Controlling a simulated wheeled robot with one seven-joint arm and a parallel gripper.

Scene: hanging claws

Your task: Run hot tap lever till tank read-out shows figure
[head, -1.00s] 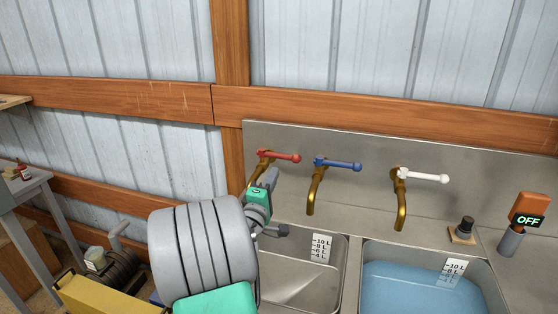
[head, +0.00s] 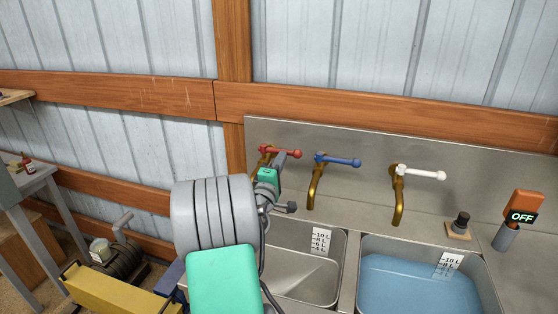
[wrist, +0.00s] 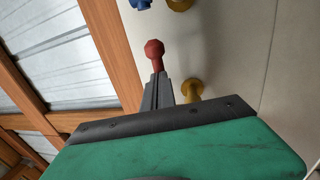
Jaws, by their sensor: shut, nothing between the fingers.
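The red tap lever (head: 284,152) sits at the left of the sink's back panel on a brass tap, taken as the hot one. My gripper (head: 283,160) is shut and empty, with its fingers right at the lever. In the wrist view the red lever's knob (wrist: 154,50) shows just beyond the shut fingertips (wrist: 158,78); I cannot tell whether they touch. The left basin (head: 285,262) has a scale label (head: 320,240) marked in litres; no water shows in its visible part. My arm hides some of this basin.
A blue lever (head: 340,161) and a white lever (head: 422,172) stand to the right on brass taps. The right basin holds blue water (head: 405,288). A black knob (head: 461,222) stands on the rim. A timber post (head: 233,150) rises behind my arm.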

